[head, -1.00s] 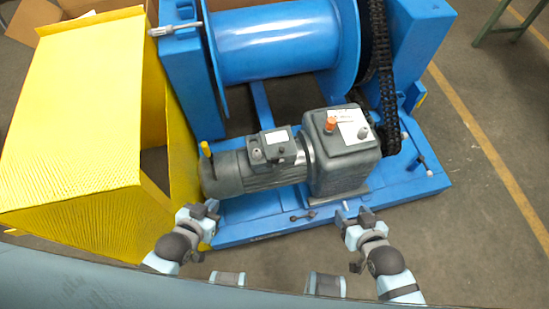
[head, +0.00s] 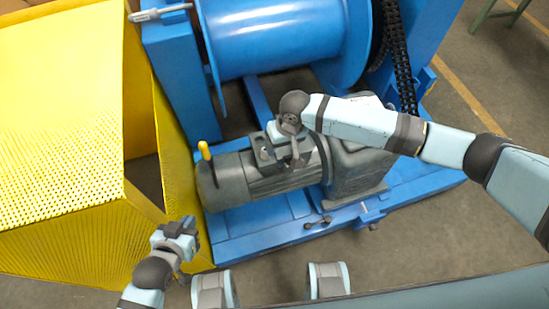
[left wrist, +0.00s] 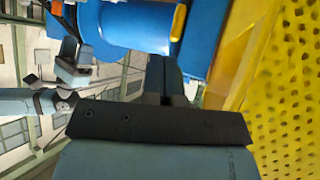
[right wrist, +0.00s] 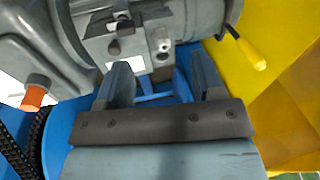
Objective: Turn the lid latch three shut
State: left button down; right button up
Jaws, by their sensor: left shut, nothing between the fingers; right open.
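The grey motor (head: 230,182) carries a small terminal box (head: 265,152) on top, partly covered by my right gripper in the head view. In the right wrist view the box (right wrist: 140,42) shows small knob-like fittings (right wrist: 163,46) on its lid; I cannot tell which is latch three or how it is turned. My right gripper (right wrist: 162,80) is open, its fingers pointing at the box edge with nothing between them. In the head view it (head: 294,155) hangs over the box's right side. My left gripper (head: 178,230) is shut and empty, left of the blue base's front edge.
The yellow perforated guard (head: 60,130) stands left of the motor. A yellow-handled lever (head: 204,150) rises at the motor's left end. The grey gearbox (head: 355,165), black chain (head: 398,60) and blue drum (head: 270,40) lie right and behind. A small tool-like part (head: 318,222) lies on the blue base (head: 275,233).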

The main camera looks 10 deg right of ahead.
aim_at(288, 156)
jog(key=w+d+h+b, duration=0.1)
jog(key=w+d+h, duration=0.1)
jog(key=w+d, duration=0.15)
jog(key=shift+m, duration=0.4)
jog(key=f, duration=0.4)
jog(key=f+b, duration=0.1)
jog(key=f, duration=0.4)
jog(key=f+b, duration=0.1)
jog(key=f, duration=0.3)
jog(key=shift+w+a+f, duration=0.2)
jog(key=shift+w+f, duration=0.05)
jog(key=shift+f, duration=0.05)
pick_arm(q)
jog(key=shift+w+a+f, duration=0.2)
jog(key=shift+a+f, duration=0.1)
jog(key=shift+f, duration=0.35)
jog(key=shift+w+a+f, duration=0.15)
jog(key=shift+a+f, duration=0.15)
jog(key=shift+f, duration=0.3)
pick_arm(e)
jog(key=c, duration=0.9)
pick_arm(q)
jog(key=shift+r, duration=0.15)
pick_arm(e)
jog(key=shift+c, duration=0.2)
